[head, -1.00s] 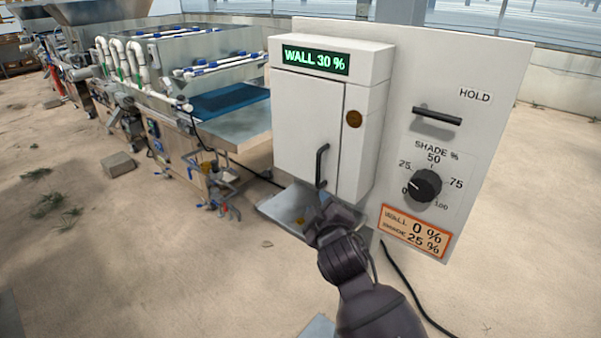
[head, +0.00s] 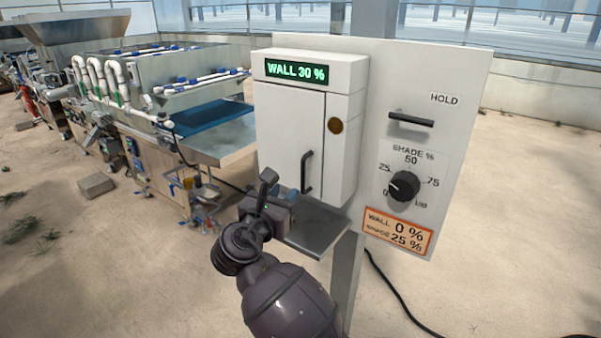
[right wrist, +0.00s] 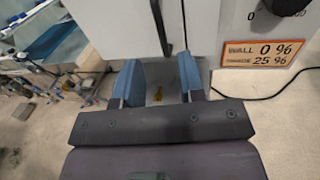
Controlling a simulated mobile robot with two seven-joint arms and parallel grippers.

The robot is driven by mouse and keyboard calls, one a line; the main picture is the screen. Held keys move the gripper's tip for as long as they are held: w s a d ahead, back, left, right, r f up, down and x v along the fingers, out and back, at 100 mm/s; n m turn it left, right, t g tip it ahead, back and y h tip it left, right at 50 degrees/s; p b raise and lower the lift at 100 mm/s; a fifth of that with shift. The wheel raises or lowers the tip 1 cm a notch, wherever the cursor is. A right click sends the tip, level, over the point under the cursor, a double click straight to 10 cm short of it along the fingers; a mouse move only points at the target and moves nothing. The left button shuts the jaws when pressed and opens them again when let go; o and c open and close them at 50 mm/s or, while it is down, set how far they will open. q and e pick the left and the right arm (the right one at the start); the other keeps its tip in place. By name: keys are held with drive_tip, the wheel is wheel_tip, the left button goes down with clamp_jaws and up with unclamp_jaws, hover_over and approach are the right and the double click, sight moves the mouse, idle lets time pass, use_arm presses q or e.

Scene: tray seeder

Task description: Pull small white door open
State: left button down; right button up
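The small white door (head: 285,130) is shut on the front of a white cabinet. Its black upright bar handle (head: 306,172) is near the door's right edge. My right gripper (head: 276,190) is left of the handle's lower end in the head view. In the right wrist view its two blue fingers (right wrist: 159,78) stand wide apart with nothing between them. The handle (right wrist: 161,25) shows just past the fingertips, roughly in line with the gap. I see no contact, and the exact depth between them is unclear. My left gripper is out of view.
The cabinet's green display (head: 297,72) reads WALL 30 %. A panel right of the door carries a black knob (head: 404,186), a HOLD bar (head: 411,120) and an orange label (head: 398,232). A grey shelf (head: 318,232) juts out below the door. A seeder machine stands left.

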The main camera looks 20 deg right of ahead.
sight(302, 173)
drive_tip(key=x, duration=1)
drive_tip(key=shift+w+d, duration=0.2)
drive_tip(key=shift+w, duration=0.1)
clamp_jaws()
